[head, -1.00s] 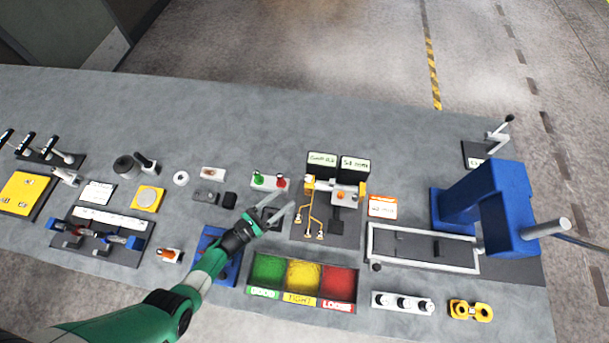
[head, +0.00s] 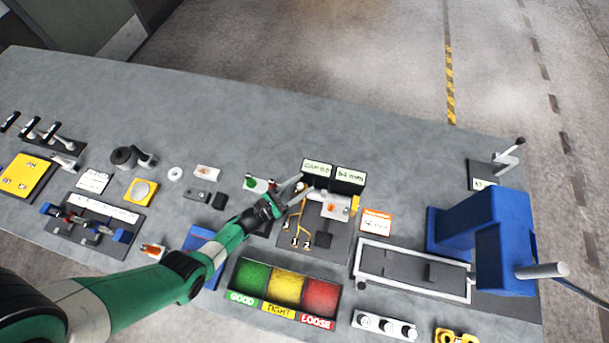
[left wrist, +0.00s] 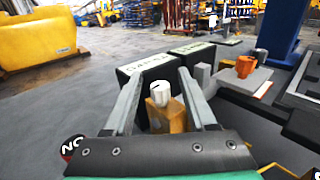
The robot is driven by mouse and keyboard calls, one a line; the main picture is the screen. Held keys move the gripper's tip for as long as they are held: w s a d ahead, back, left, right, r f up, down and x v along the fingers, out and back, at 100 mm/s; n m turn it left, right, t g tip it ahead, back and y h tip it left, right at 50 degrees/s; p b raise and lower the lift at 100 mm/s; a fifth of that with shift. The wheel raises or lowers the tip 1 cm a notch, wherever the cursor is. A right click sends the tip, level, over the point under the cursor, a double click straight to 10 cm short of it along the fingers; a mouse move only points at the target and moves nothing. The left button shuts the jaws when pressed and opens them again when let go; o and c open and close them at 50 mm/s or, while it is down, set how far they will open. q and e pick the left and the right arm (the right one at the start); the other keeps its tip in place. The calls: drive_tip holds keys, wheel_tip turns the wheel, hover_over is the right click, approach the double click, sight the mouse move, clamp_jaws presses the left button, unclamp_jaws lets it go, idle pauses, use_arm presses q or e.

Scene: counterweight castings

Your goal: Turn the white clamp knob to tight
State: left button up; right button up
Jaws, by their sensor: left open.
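The white clamp knob (left wrist: 161,93) stands on top of an orange-yellow post (left wrist: 165,117) in the left wrist view. My left gripper (left wrist: 160,72) is open, with one finger on each side of the knob. There is visible space between the fingers and the knob. In the head view, my left gripper (head: 303,184) reaches over the left side of the small clamp fixture (head: 325,232), and I cannot make out the knob there. My right gripper is not in view.
Two black display boxes (head: 349,176) stand just behind the fixture. Green, yellow and red bins (head: 286,288) lie in front. A blue machine (head: 485,240) stands at the right. The table's back is clear.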

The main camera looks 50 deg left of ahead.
use_arm(q)
drive_tip(key=shift+s, duration=0.1)
clamp_jaws()
drive_tip(key=shift+a+m+h+b, duration=0.1)
drive_tip(key=shift+m+h+b, duration=0.4)
drive_tip(key=shift+h, duration=0.3)
drive_tip(key=shift+m+g+h, duration=0.3)
drive_tip(key=shift+h, duration=0.2)
drive_tip(key=shift+r, duration=0.1)
